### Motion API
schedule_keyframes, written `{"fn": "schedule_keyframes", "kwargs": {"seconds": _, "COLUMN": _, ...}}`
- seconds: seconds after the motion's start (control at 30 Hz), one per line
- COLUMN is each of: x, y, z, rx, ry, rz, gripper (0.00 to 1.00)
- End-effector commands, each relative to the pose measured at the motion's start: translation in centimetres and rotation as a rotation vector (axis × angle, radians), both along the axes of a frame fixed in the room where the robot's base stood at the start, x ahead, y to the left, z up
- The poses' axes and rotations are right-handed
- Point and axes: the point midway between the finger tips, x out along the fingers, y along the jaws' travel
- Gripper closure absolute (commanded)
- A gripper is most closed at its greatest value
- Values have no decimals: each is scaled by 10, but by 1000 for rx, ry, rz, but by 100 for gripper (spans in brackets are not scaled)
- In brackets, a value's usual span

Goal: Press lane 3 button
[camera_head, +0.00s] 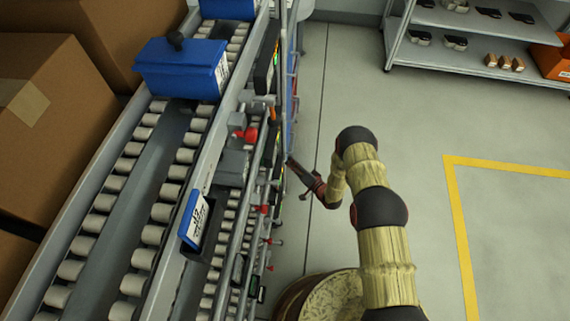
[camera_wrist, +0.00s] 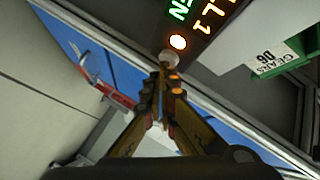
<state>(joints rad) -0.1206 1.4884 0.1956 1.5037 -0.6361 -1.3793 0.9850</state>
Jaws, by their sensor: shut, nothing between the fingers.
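My gripper (camera_head: 291,161) is at the side of the roller rack, its fingers pointing at the rack's uprights. In the wrist view my gripper (camera_wrist: 167,76) is shut and empty. A pale round button (camera_wrist: 169,57) shows just beyond the fingertips; I cannot tell whether they touch it. Beside it is a glowing round lamp (camera_wrist: 178,42) on a dark display panel (camera_wrist: 205,30) with green and orange letters, partly cut off, "EN" and "LL 1". No lane 3 label is readable. The fingers hide part of the area below the button.
The roller rack (camera_head: 120,165) carries a blue bin (camera_head: 182,70); cardboard boxes (camera_head: 50,120) stand at left. A green bin with a "GEARS D6" label (camera_wrist: 276,60) is near the panel. Rails and red-tipped fittings line the rack's side. Open floor (camera_head: 420,120) lies right, before a shelf (camera_head: 480,50).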

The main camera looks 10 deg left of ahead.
Motion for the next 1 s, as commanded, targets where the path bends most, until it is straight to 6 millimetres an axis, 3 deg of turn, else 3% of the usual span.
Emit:
{"fn": "schedule_keyframes", "kwargs": {"seconds": 0.57, "x": 0, "y": 2, "z": 0, "rx": 0, "ry": 1, "rz": 1, "gripper": 100}}
{"fn": "schedule_keyframes", "kwargs": {"seconds": 1.0, "x": -1, "y": -15, "z": 0, "rx": 0, "ry": 0, "rz": 0, "gripper": 100}}
